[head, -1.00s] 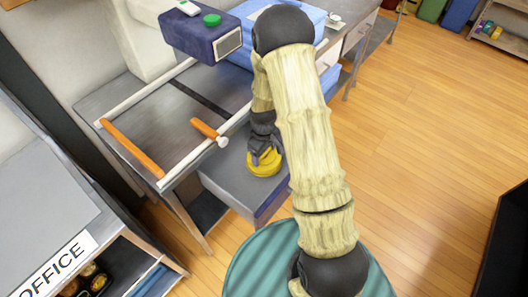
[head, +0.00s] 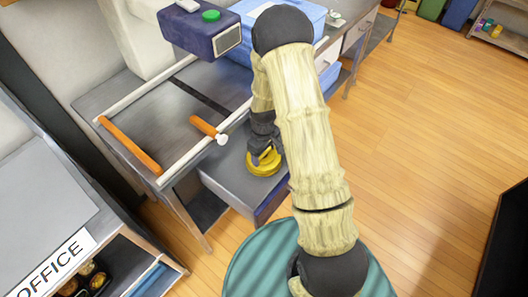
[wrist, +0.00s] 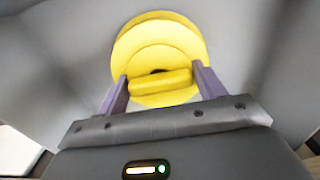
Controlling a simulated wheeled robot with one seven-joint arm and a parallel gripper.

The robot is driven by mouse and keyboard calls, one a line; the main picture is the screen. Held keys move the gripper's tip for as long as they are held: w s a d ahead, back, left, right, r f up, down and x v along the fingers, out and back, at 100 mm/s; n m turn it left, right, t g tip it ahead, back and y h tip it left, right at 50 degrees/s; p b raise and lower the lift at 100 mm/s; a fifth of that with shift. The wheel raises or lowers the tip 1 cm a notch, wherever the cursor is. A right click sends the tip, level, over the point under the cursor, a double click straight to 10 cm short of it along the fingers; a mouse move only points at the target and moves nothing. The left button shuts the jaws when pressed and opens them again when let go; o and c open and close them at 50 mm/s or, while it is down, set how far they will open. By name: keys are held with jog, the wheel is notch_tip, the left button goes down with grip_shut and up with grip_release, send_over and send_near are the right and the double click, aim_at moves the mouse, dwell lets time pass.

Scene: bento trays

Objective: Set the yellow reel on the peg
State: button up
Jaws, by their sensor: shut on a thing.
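The yellow reel (head: 263,168) is at the grey surface of a low unit in front of the worktable in the head view. In the wrist view the reel (wrist: 158,42) shows as a round disc with a raised bar across its middle. My gripper (wrist: 160,80) is shut on that bar, one finger at each end. In the head view my gripper (head: 264,153) is right above the reel and hides part of it. A short orange rod with a white end (head: 203,125) stands out at the table's front, left of my gripper; it looks like the peg.
A white rail (head: 190,161) runs along the table's front, with an orange bar (head: 130,145) at its left. A dark blue box with a green button (head: 205,38) stands at the back. A shelf marked OFFICE (head: 55,265) is at lower left.

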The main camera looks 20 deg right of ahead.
jog(key=shift+f+b, duration=0.7)
jog(key=shift+f, duration=0.55)
dwell(0.7)
jog(key=o, duration=1.3)
jog(key=shift+r, duration=0.1)
notch_tip(320, 180, up, 15)
jog(key=p, duration=1.1)
jog(key=shift+p, duration=0.3)
dwell(0.4)
